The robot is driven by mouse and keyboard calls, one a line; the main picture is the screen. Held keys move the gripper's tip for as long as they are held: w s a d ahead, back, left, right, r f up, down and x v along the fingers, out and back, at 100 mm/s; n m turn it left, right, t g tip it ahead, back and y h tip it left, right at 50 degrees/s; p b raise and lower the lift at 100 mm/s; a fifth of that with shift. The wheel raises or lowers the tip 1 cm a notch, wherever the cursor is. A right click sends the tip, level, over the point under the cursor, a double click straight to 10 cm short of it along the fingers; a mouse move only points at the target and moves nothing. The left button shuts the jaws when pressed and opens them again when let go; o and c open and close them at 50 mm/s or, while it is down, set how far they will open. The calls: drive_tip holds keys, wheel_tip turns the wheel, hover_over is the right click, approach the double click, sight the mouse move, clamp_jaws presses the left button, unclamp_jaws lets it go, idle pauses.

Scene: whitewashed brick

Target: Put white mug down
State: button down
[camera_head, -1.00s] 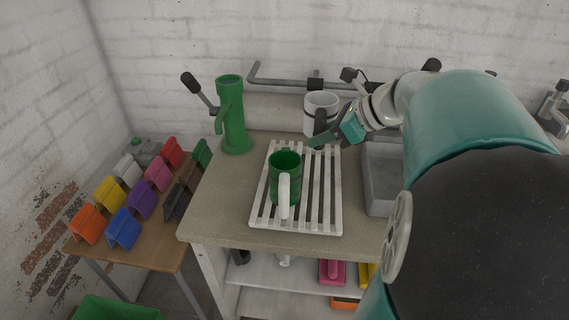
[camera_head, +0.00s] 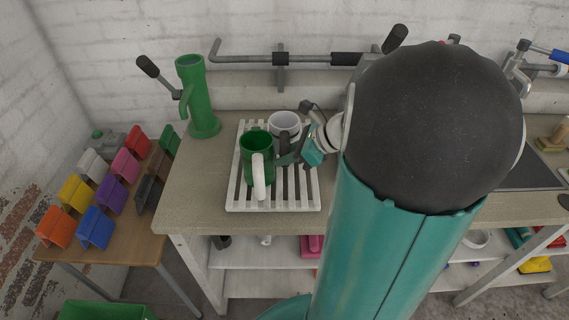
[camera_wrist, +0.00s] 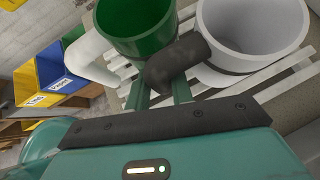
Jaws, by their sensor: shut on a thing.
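The white mug (camera_head: 285,121) has a dark handle and a dark lower band. It is over the back part of the white slatted rack (camera_head: 232,200), upright or nearly so; I cannot tell whether its base touches the slats. My gripper (camera_head: 288,158) is shut on its dark handle. In the wrist view the white mug (camera_wrist: 285,68) is at the upper right, and my gripper's fingers (camera_wrist: 160,92) meet the handle (camera_wrist: 178,60). A green mug (camera_head: 255,148) with a white handle stands on the rack in front and left; it is close beside the white mug in the wrist view (camera_wrist: 110,35).
A green lever-handled post (camera_head: 199,100) stands at the back left of the bench (camera_head: 185,205). A grey pipe (camera_head: 245,60) runs along the wall. A low table (camera_head: 120,245) with several coloured holders is to the left. The rack's front right is clear.

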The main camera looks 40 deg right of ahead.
sight(287, 167)
drive_tip(key=shift+f, duration=2)
drive_tip(key=shift+f, duration=0.1)
drive_tip(key=c, duration=1.2)
unclamp_jaws()
drive_tip(key=shift+s+d+r, duration=0.15)
drive_tip(key=shift+s+r, duration=0.05)
drive_tip(key=shift+r, duration=0.2)
drive_tip(key=v, duration=1.1)
drive_tip(key=shift+s+d, duration=0.1)
